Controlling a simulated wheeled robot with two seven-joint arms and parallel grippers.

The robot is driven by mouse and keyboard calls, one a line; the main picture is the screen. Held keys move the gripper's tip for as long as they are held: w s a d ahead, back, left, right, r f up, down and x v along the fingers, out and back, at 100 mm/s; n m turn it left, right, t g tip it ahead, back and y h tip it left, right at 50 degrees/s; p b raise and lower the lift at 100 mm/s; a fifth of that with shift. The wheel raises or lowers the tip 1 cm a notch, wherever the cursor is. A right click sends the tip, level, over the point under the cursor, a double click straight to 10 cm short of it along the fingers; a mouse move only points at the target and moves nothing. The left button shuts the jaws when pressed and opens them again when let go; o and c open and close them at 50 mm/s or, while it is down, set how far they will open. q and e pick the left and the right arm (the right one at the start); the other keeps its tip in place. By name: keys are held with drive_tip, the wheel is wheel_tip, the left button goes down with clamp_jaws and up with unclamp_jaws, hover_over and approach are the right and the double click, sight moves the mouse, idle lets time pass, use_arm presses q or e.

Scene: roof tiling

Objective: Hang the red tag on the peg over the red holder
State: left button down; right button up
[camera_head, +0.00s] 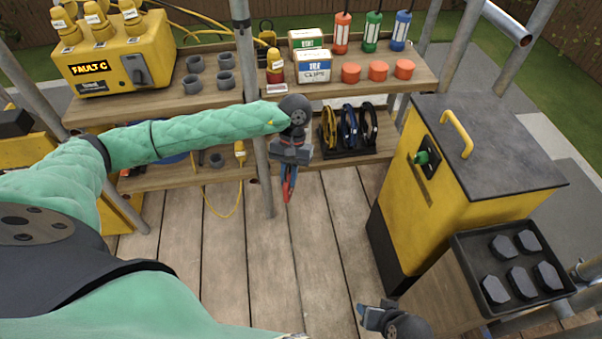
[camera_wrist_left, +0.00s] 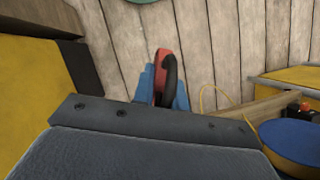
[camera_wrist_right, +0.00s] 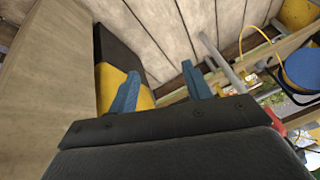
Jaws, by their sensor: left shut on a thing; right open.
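My left gripper (camera_head: 288,178) is shut on a red piece, which I take to be the red tag, above the plank floor in front of the shelves. In the left wrist view the red tag (camera_wrist_left: 160,62) stands between the blue fingers, with a dark rounded piece beside it. My right gripper (camera_head: 372,316) is low at the bottom of the head view. The right wrist view shows its blue fingers (camera_wrist_right: 160,88) apart and empty. A red lamp-like item (camera_head: 342,32) stands on the upper shelf beside green and blue ones. I cannot make out which thing is the red holder, or its peg.
A scaffold pole (camera_head: 248,100) stands close to my left wrist. A rack with coloured rings (camera_head: 348,152) sits on the lower shelf. A yellow cabinet (camera_head: 410,210) is at right, with a black tray (camera_head: 468,247) of dark blocks near it. The plank floor is clear.

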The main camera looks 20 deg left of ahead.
use_arm(q)
drive_tip(key=w+a+r+n+t+h+p, duration=0.1)
drive_tip(key=w+a+r+n+t, duration=0.1)
drive_tip(key=a+r+n, duration=0.3)
drive_tip(key=w+a+r+n+t+p, duration=0.1)
drive_tip(key=w+a+r+n+t, duration=0.2)
drive_tip(key=r+n, duration=0.9)
drive_tip(key=w+a+r+n+t+h+p, duration=0.1)
drive_tip(key=w+a+r+n+t+p, duration=0.1)
drive_tip(key=a+r+n, duration=0.5)
wheel_tip(320, 180, up, 4)
drive_tip(key=shift+w+r+n+t+h, duration=0.1)
drive_tip(key=shift+w+n+t+h, duration=0.35)
drive_tip(key=shift+n, duration=0.45)
use_arm(e)
drive_tip(key=s+d+r+g+h, duration=0.2)
drive_tip(key=s+d+r+g, duration=0.1)
drive_tip(key=d, duration=0.5)
drive_tip(key=shift+s+r+m+h, duration=0.2)
drive_tip(key=shift+r+m+h, duration=0.1)
drive_tip(key=shift+r, duration=0.05)
drive_tip(key=shift+f, duration=0.1)
